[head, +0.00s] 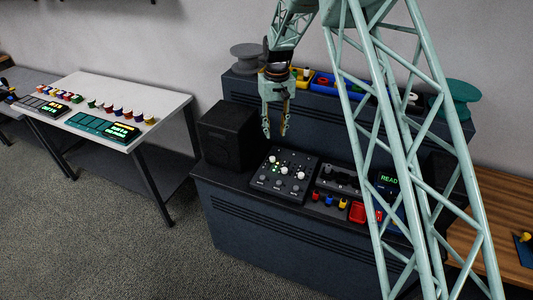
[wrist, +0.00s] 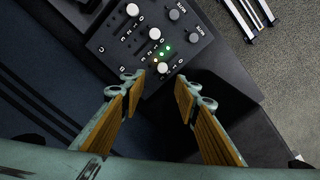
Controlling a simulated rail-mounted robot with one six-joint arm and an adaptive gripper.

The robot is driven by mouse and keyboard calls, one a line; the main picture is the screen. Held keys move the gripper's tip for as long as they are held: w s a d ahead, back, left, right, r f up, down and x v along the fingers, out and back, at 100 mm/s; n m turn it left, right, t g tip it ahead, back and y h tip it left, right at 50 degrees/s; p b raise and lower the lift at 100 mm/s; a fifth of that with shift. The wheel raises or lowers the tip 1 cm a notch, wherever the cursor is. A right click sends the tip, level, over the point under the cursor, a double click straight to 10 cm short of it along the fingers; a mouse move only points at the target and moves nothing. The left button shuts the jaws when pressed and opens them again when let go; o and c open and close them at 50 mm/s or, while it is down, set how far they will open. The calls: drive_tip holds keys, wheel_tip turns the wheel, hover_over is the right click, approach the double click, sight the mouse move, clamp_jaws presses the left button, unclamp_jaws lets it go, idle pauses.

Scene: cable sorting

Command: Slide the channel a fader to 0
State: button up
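The black mixer panel (head: 283,172) lies on the dark bench, with three white fader knobs and a row of grey knobs. The channel A fader knob (head: 272,158) appears to be the leftmost white one. In the wrist view it is the white knob (wrist: 162,67) nearest my fingers, with lit LEDs beside it. The letters B and C show; the A letter is hidden, probably behind a finger. My gripper (head: 274,134) is open and empty, pointing down above the panel's back-left part. In the wrist view the fingers (wrist: 165,85) are spread on either side below that knob.
The other white knobs, B (wrist: 155,33) and C (wrist: 132,10), are close by. A black speaker box (head: 227,135) stands left of the panel. Another control unit (head: 338,181), colored parts and a red tray (head: 358,212) sit to the right. A raised shelf with bins stands behind.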

sight(272, 158)
drive_tip(key=shift+w+a+f, duration=0.2)
drive_tip(key=shift+a+f, duration=0.2)
drive_tip(key=shift+a, duration=0.1)
drive_tip(key=shift+f, duration=0.1)
drive_tip(key=shift+f+p, duration=0.75)
drive_tip(key=shift+f, duration=6.05)
drive_tip(key=shift+s, duration=0.1)
clamp_jaws()
